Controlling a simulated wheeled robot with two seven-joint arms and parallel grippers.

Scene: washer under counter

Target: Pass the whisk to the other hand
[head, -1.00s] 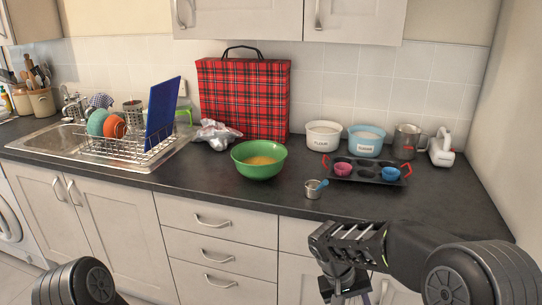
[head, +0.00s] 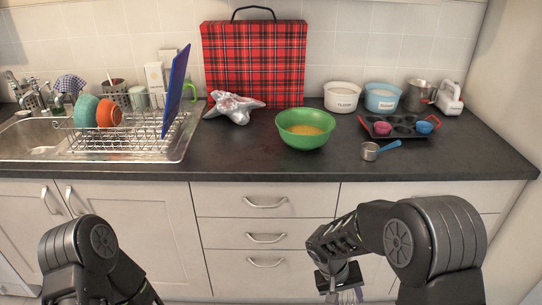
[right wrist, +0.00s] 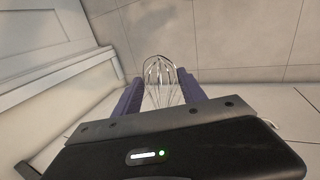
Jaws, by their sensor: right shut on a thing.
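The whisk (right wrist: 160,72), with thin metal wire loops, shows in the right wrist view between the two purple-grey fingers of my right gripper (right wrist: 163,92). The gripper is shut on it, and the wire loops stick out past the fingertips. Its handle is hidden. In the head view my right gripper (head: 338,280) hangs low in front of the cabinets, below the counter's edge, with a little of the whisk's wire (head: 350,297) at the bottom border. My left arm comes in at the lower left, but its gripper is out of the picture.
The dark counter (head: 250,170) runs across, above both arms. Drawers (head: 265,225) are shut. The space between my arms is free.

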